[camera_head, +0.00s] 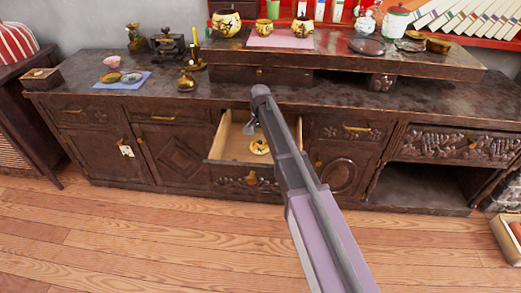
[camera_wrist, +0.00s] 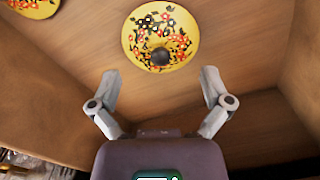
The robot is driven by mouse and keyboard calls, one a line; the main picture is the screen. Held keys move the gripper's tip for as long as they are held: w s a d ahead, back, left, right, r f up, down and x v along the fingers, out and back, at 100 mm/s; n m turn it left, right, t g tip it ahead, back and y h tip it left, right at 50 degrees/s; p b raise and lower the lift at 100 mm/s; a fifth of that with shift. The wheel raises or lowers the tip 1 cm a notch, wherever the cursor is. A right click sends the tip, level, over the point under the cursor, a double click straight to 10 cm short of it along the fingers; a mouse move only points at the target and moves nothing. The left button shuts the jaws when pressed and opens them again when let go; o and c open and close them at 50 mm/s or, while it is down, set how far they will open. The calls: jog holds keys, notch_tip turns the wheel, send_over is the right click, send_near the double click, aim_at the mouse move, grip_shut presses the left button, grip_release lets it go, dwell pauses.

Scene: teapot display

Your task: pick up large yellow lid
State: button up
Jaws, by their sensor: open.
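A round yellow lid (camera_wrist: 160,36) with red and white flowers and a dark knob lies on the wooden drawer floor in the wrist view. A second yellow lid (camera_wrist: 34,6) is partly cut off at the upper left. One yellow lid (camera_head: 260,146) shows inside the open drawer (camera_head: 226,146) in the head view; I cannot tell which of the two it is. My gripper (camera_wrist: 158,78) is open and empty, its fingers spread, with the floral lid ahead between and beyond the fingertips. In the head view my gripper (camera_head: 250,128) is over the drawer, partly hidden by my arm.
The drawer walls (camera_wrist: 285,50) stand close around my gripper. The dark cabinet top (camera_head: 215,95) is above and behind the drawer. Yellow and black pots (camera_head: 227,23) stand on the raised shelf.

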aim_at(260, 141)
jog(key=shift+f+b, duration=1.2)
jog(key=shift+f, duration=0.3)
jog(key=shift+c, duration=0.2)
jog(key=shift+r, duration=0.1)
grip_shut()
